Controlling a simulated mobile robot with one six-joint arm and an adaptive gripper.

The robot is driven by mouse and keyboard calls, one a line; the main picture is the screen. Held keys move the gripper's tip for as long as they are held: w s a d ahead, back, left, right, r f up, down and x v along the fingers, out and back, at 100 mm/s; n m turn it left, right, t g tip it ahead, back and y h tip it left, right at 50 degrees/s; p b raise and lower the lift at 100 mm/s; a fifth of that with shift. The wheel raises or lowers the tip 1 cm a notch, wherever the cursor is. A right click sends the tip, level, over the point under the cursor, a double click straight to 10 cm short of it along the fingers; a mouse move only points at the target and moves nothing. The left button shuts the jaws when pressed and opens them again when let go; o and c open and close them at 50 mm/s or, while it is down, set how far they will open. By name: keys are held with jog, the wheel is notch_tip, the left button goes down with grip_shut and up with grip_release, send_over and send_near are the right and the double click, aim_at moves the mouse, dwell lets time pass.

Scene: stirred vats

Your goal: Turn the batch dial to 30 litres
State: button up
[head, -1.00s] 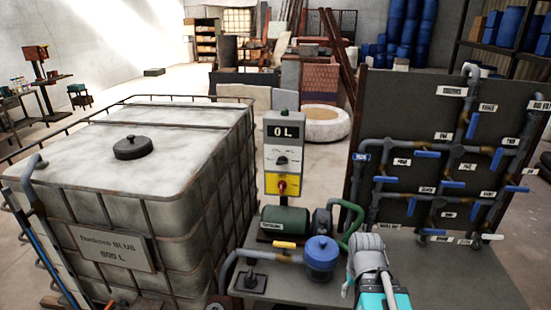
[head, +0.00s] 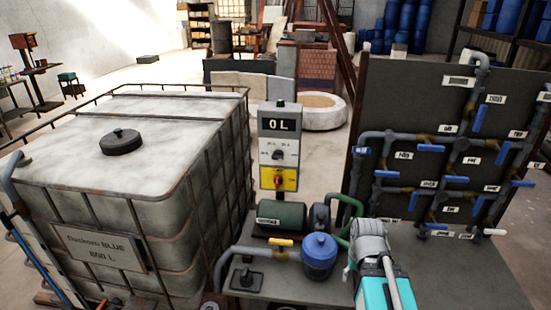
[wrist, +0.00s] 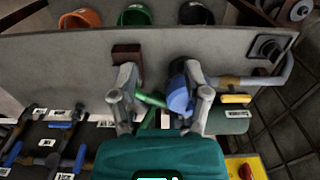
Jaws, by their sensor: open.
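The control box (head: 279,117) stands on a post behind the pump bench, and its display (head: 279,125) reads 0 L. The batch dial (head: 278,155) is a small dark knob on the grey face below the display; its pointer is too small to read. Below it is a yellow panel with a red switch (head: 278,181), which also shows at the lower right of the wrist view (wrist: 245,171). My gripper (wrist: 162,95) is open and empty above the bench. In the head view it is right of the box and apart from it. The dial is not visible in the wrist view.
A large caged tank (head: 105,250) stands left of the box. The bench (head: 440,285) bears a green pump (head: 282,217), a blue pot (head: 319,257) and a yellow-handled valve (head: 281,242). A pipe panel (head: 400,100) with several blue valves stands at the right.

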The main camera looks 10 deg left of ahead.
jog(key=shift+o, duration=1.1)
jog(key=shift+w+a, duration=0.1)
jog(key=shift+w, duration=0.05)
jog(key=shift+o, duration=0.9)
jog(key=shift+w+a, duration=0.25)
jog(key=shift+a, duration=0.05)
jog(key=w+a+r+n+t+b, duration=0.1)
jog(key=w+a+r+n+t, duration=0.3)
jog(key=n, duration=0.7)
jog(key=w+a+r+n+t+b, duration=0.2)
jog(key=w+a+r+n+t, duration=0.2)
jog(key=w+a+n+t, duration=0.4)
jog(key=w+a+r+n+t+b, duration=0.2)
jog(key=w+a+r+n+t, duration=0.3)
jog(key=w+a+n, duration=0.9)
jog(key=shift+w+a+n+t+h, duration=0.25)
jog(key=shift+w+n+t, duration=0.25)
jog(key=shift+w+n, duration=0.55)
jog(key=shift+s+r, duration=0.1)
jog(key=shift+s, duration=0.05)
